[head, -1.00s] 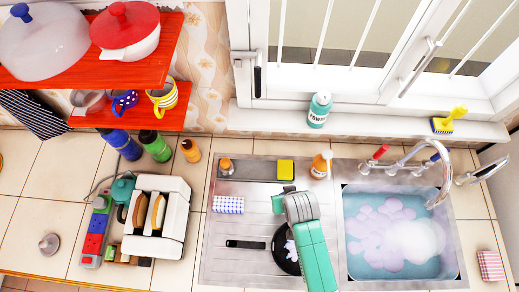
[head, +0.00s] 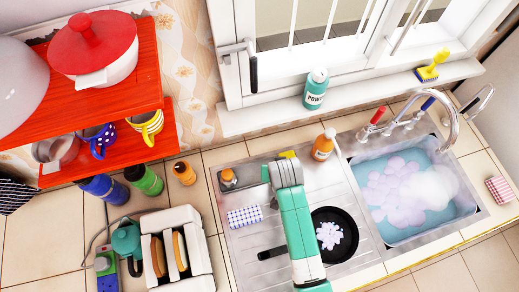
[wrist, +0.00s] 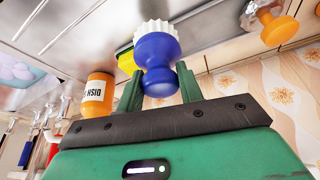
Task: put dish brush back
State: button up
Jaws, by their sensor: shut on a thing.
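The dish brush (wrist: 158,58) has a blue knob handle and white bristles. In the wrist view it sits between the green fingers of my gripper (wrist: 157,88), which is shut on it. The bristle end points away from my gripper. In the head view my arm covers the brush and most of the gripper, over the back of the steel drainboard (head: 285,222). A grey tray (head: 247,172) lies along the back of the drainboard. A yellow sponge (wrist: 126,62) is close beside the held brush in the wrist view and peeks out behind my arm.
A second brush with an orange knob (head: 228,177) stands at the tray's left end. An orange soap bottle (head: 322,148) is just right of my arm. A black pan (head: 335,234) lies on the drainboard. The foamy sink (head: 410,195) is at right; red shelves (head: 120,152) are at left.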

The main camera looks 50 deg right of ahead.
jog(key=shift+w+a+f, duration=0.2)
jog(key=shift+w+f, duration=0.5)
jog(key=shift+w, duration=0.5)
jog(key=shift+w+a+f, duration=0.15)
jog(key=shift+w+f, duration=0.55)
jog(key=shift+w, duration=0.45)
jog(key=shift+w+a+f, duration=0.2)
jog(key=shift+w+f, duration=0.5)
jog(key=shift+w, duration=0.5)
jog(key=shift+f, duration=0.2)
jog(key=o, duration=1)
jog(key=shift+r, duration=0.3)
jog(key=p+v, duration=0.1)
jog(key=v, duration=1.1)
